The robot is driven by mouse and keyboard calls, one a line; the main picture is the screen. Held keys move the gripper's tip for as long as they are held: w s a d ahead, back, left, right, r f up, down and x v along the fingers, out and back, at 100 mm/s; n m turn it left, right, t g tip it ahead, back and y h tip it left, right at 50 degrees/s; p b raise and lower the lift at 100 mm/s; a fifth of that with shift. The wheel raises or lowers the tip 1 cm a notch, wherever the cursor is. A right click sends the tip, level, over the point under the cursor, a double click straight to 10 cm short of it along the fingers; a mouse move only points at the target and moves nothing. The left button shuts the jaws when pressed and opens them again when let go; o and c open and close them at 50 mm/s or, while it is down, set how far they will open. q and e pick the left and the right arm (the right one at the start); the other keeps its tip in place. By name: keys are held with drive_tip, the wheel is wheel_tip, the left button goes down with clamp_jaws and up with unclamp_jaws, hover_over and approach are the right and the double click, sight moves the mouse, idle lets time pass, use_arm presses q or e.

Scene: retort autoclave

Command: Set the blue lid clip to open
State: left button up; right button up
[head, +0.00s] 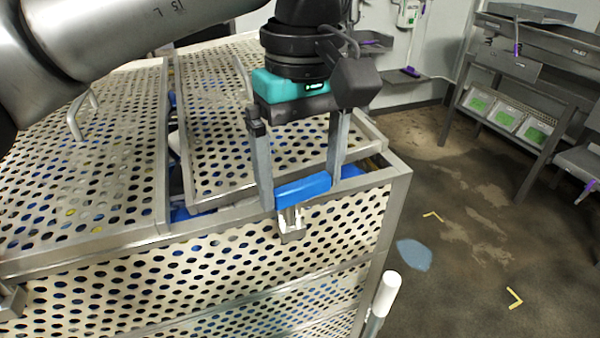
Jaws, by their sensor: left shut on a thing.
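The blue lid clip (303,190) sits at the top front edge of a perforated metal basket (330,225), near its right corner. A metal catch (290,222) hangs below the blue part on the basket's front face. My left gripper (302,192) comes down from above with its two fingers at the two ends of the blue clip, shut on it. The perforated lid panel (215,110) lies behind the clip, with a gap along its edges. My right gripper is not in view.
A second lid panel (80,150) with a handle lies at the left. A white-capped post (387,292) stands at the basket's right front. A metal rack (530,100) with green-labelled trays stands at the far right. The floor between is clear.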

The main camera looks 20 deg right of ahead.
sight(303, 184)
use_arm(q)
drive_tip(key=shift+r+m, duration=0.1)
drive_tip(key=shift+m, duration=0.6)
drive_tip(key=shift+s, duration=0.1)
drive_tip(key=o, duration=1)
wheel_tip(303, 184, up, 15)
drive_tip(key=p, duration=0.1)
drive_tip(key=shift+r+p, duration=0.15)
drive_tip(key=shift+p, duration=0.15)
